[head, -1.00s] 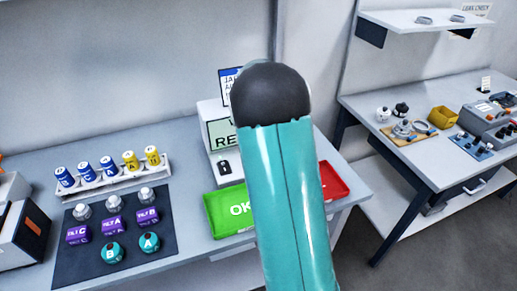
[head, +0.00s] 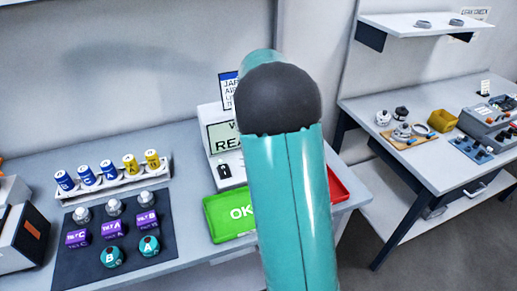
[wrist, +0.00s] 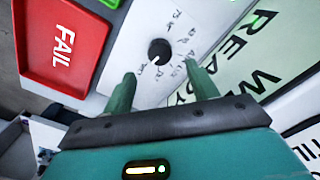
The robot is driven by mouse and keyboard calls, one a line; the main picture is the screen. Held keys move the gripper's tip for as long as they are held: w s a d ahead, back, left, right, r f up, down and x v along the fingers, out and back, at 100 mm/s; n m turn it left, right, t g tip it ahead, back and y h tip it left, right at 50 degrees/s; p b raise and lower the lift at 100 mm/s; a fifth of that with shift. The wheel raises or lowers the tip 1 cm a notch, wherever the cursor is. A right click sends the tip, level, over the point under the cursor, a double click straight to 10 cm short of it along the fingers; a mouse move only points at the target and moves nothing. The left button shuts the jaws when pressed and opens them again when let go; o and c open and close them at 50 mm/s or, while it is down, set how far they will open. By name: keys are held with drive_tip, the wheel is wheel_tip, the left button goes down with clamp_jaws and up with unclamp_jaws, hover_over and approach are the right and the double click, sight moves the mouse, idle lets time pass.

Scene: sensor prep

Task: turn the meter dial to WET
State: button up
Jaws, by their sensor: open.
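The meter is a white box (head: 213,117) with a pale green display that shows part of the word READY. In the wrist view its white face (wrist: 127,52) carries a round black dial (wrist: 160,52) with small printed labels around it, too blurred to read. I cannot tell which label the dial points to. My gripper (wrist: 160,70) is open, its two green fingers apart, one on each side just below the dial in the picture. No contact with the dial is visible. In the head view my arm hides the dial and my gripper.
A green OK tray (head: 217,226) and a red FAIL tray (wrist: 62,68) lie in front of the meter. A dark mat (head: 80,258) with several sensors and a rack (head: 130,181) of coloured jars are left. Another bench (head: 380,160) stands at the right.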

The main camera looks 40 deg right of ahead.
wheel_tip(320, 180, up, 8)
drive_tip(key=shift+f, duration=0.25)
idle(0.4)
